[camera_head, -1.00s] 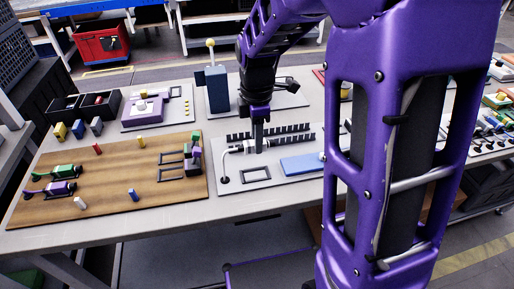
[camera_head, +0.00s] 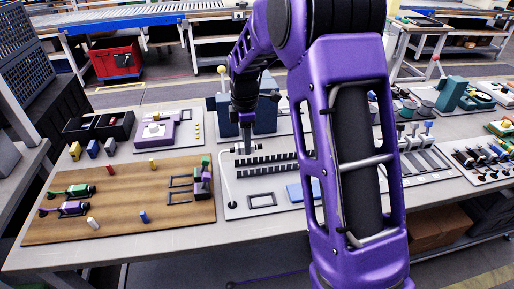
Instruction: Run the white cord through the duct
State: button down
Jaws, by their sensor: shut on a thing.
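The white cord (camera_head: 222,180) rises from a round anchor near the board's front left and bends right toward my gripper (camera_head: 246,151). My gripper points down and is shut on the cord's white end piece, which sticks out on both sides of the fingers. The duct (camera_head: 268,163), with black comb-like walls, lies on a pale board (camera_head: 239,209). The gripper appears at or above the duct's left end; its exact height is unclear. My arm hides the duct's right end. A blue flat piece (camera_head: 293,192) lies in front of the duct, partly hidden by my arm.
A black rectangular outline (camera_head: 262,200) is on the board's front. A wooden board (camera_head: 130,219) with small coloured parts lies left. A blue-grey block (camera_head: 262,115) stands behind the duct. A black bin (camera_head: 98,127) is at the back left.

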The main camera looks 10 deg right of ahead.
aim_at(243, 152)
jog(key=shift+w+a+f+b, duration=0.1)
jog(key=shift+w+f+b, duration=0.35)
jog(key=shift+f, duration=0.45)
jog(key=shift+w+a+f+b, duration=0.15)
jog(key=shift+w+f+b, duration=0.1)
jog(key=shift+f+b, duration=0.5)
jog(key=shift+w+a+f+b, duration=0.1)
jog(key=shift+w+f+b, duration=0.3)
jog(key=shift+f, duration=0.6)
